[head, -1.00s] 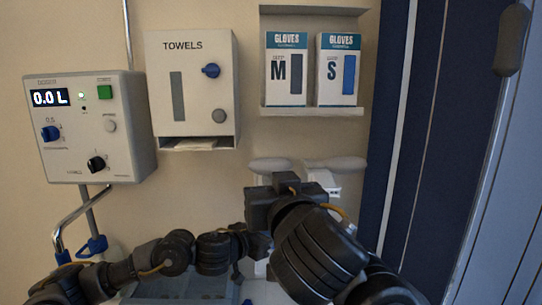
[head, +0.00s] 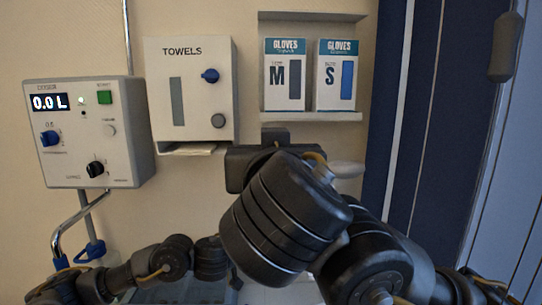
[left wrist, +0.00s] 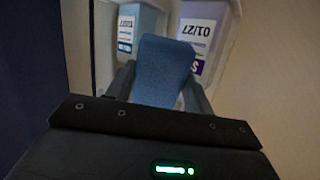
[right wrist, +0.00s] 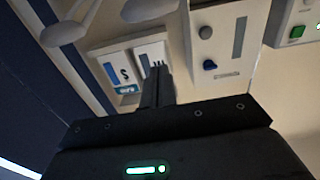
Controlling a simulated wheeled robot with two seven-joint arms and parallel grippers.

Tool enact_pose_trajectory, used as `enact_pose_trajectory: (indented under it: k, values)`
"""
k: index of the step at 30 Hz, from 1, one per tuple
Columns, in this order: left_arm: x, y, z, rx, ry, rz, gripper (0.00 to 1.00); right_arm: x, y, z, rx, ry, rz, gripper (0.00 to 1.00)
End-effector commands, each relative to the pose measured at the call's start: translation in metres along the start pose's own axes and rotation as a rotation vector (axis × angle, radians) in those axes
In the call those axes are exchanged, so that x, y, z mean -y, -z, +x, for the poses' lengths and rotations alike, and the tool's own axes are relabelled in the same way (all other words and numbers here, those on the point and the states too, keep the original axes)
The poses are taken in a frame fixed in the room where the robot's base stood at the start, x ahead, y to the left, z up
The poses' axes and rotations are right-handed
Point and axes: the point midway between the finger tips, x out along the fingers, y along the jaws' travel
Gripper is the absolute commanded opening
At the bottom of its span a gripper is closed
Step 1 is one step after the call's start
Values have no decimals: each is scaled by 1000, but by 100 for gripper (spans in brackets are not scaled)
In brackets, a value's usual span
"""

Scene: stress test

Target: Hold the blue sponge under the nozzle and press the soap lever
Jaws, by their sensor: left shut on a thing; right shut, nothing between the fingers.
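The blue sponge (left wrist: 165,72) is held between the fingers of my left gripper (left wrist: 162,82). In the left wrist view it lies in front of two dispenser containers, a bluish one (left wrist: 127,38) and a purple-labelled one (left wrist: 203,30), both with date labels. Of two grey lever paddles, the right one (head: 345,169) shows in the head view; the other is hidden behind my right arm. Both paddles show in the right wrist view, one at the top (right wrist: 150,9) and one at the left (right wrist: 63,33). My right gripper (right wrist: 157,75) is shut and empty, apart from both paddles. The nozzle is not clearly visible.
A towel dispenser (head: 190,95) and a shelf (head: 312,116) with two glove boxes hang on the wall. A control box (head: 90,135) is at the left, with a curved metal tap (head: 62,230) below. A dark blue panel (head: 392,120) borders the right.

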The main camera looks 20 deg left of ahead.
Motion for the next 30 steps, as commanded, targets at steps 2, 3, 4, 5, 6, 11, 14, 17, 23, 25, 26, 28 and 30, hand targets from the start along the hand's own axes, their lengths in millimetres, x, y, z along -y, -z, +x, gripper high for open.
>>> enact_pose_trajectory:
  k: [2,3,4,5,6,11,14,17,23,25,26,28,30]
  values:
    - [0,0,0,0,0,0,34,-1,-1,14,3,-4,0,0]
    - [0,0,0,0,0,0,34,-1,-1,22,4,-4,1,0]
    - [0,0,0,0,0,0,34,-1,-1,28,4,-4,1,0]
    - [0,0,0,0,0,0,34,-1,-1,35,4,-4,1,0]
    - [0,0,0,0,0,0,34,-1,-1,43,4,-4,0,0]
    - [0,0,0,0,0,0,34,-1,-1,76,3,-3,-1,0]
    - [0,0,0,0,0,0,34,0,-6,86,0,0,-4,0]
    - [0,0,0,0,0,0,34,-1,-20,80,-1,1,-4,0]
    - [0,0,0,0,0,0,34,0,-35,74,0,0,0,0]
    - [0,0,0,0,0,0,34,-1,-37,74,0,0,-1,0]
    - [0,0,0,0,0,0,34,-1,-38,73,1,0,-1,0]
    - [0,0,0,0,0,0,34,-1,-39,73,1,0,-1,0]
    - [0,0,0,0,0,0,34,-1,-39,73,1,0,-1,0]
